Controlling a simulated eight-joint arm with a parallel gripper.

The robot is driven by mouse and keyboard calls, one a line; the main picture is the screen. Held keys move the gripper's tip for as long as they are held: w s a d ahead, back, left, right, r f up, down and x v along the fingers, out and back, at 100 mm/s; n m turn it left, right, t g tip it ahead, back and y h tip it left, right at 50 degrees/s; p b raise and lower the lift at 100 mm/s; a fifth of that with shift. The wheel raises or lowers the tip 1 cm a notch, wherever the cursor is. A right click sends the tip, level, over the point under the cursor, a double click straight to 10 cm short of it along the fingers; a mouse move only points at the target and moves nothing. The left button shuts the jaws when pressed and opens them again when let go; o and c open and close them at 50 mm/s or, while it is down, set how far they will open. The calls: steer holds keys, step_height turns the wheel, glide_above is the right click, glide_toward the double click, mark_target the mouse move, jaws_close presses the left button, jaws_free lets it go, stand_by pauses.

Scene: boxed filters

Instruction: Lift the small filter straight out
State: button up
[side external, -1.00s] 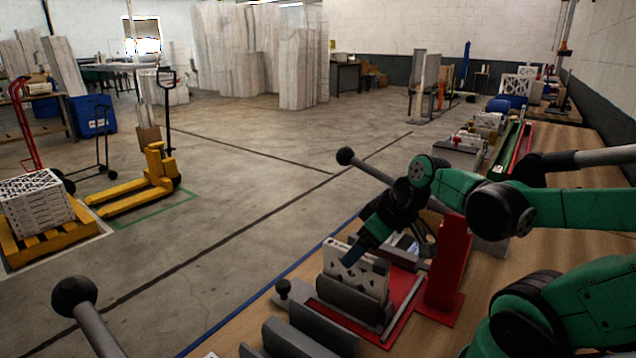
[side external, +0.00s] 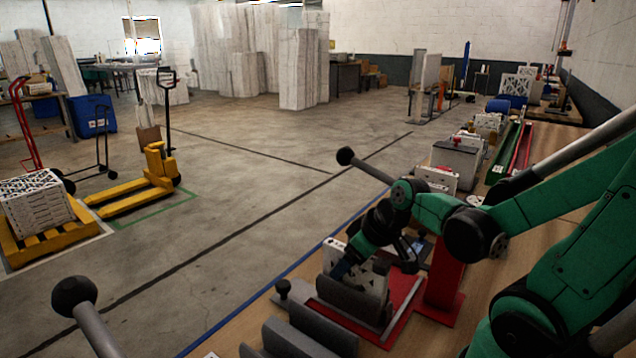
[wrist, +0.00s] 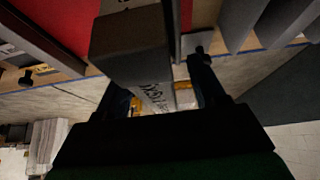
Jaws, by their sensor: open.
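The small filter (side external: 370,279) is a white box with dark marks. It stands upright between grey blocks on a red base in the side external view. In the wrist view a white face with dark print (wrist: 155,95), likely the filter, shows between the fingers. My gripper (side external: 373,264) is open and low over the filter's top, with a finger toward each end. In the wrist view the two dark fingers (wrist: 160,88) stand apart with the white face between them. Whether either finger touches the filter I cannot tell. The filter's lower part is hidden by the front grey block.
A grey block (side external: 350,303) stands close in front of the filter, with more grey blocks (side external: 300,340) nearer the camera. A red upright (side external: 444,272) stands close on the right. A dark knob (side external: 283,287) is at the left. White boxes (side external: 437,180) stand farther along the bench.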

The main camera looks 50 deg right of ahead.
steer(key=shift+f, duration=0.25)
stand_by(0.3)
jaws_close()
